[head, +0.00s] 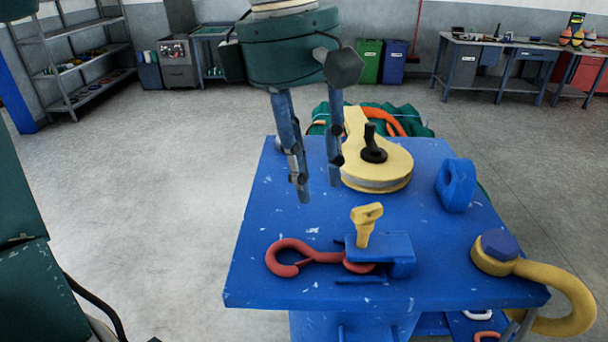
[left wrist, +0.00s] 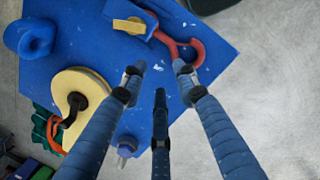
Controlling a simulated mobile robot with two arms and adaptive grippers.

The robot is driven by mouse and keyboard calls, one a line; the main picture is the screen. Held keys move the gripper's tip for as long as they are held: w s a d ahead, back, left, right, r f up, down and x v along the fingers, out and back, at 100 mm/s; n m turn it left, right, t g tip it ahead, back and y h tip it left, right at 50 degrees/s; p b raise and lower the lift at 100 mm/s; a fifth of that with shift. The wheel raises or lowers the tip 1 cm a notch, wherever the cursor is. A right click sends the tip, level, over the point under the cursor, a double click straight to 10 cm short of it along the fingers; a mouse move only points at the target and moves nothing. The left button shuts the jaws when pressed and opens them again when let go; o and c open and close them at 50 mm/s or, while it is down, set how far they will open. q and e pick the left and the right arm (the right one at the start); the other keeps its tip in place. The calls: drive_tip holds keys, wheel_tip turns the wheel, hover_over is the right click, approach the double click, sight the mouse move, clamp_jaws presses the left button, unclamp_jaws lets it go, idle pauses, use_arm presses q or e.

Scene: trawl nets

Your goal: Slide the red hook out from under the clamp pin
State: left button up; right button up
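The red hook (head: 283,263) lies flat on the blue table, its open curve out to the left. Its other end runs under the blue clamp block (head: 398,246), where part of it is hidden. The yellow clamp pin (head: 366,222) stands upright in the clamp. In the left wrist view the hook (left wrist: 196,50) and the pin (left wrist: 129,26) are near the top edge. My left gripper (head: 318,191) is open and empty, fingers pointing down above the table behind the hook. Its spread fingers also show in the left wrist view (left wrist: 158,75). My right gripper is not in view.
A cream pulley block (head: 377,182) with a black peg stands right of my left gripper. A blue ring-shaped piece (head: 456,185) and a yellow hook with a blue bolt (head: 546,285) sit along the table's right side. The table's left part (head: 265,215) is clear.

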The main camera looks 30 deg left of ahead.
sight(303, 243)
use_arm(q)
drive_tip(key=shift+s+a+f+m+y, duration=0.15)
drive_tip(key=shift+s+a+m+y, duration=0.05)
drive_tip(key=shift+s+y, duration=0.2)
drive_tip(key=shift+s+a+f+m+y, duration=0.2)
drive_tip(key=shift+s+y, duration=0.1)
drive_tip(key=shift+s, duration=0.1)
drive_tip(key=f, duration=0.3)
drive_tip(key=f+p, duration=0.1)
drive_tip(key=f, duration=0.6)
drive_tip(key=shift+w+d+f+p, duration=0.1)
drive_tip(key=shift+w+f+p, duration=0.2)
drive_tip(key=shift+p, duration=0.05)
clamp_jaws()
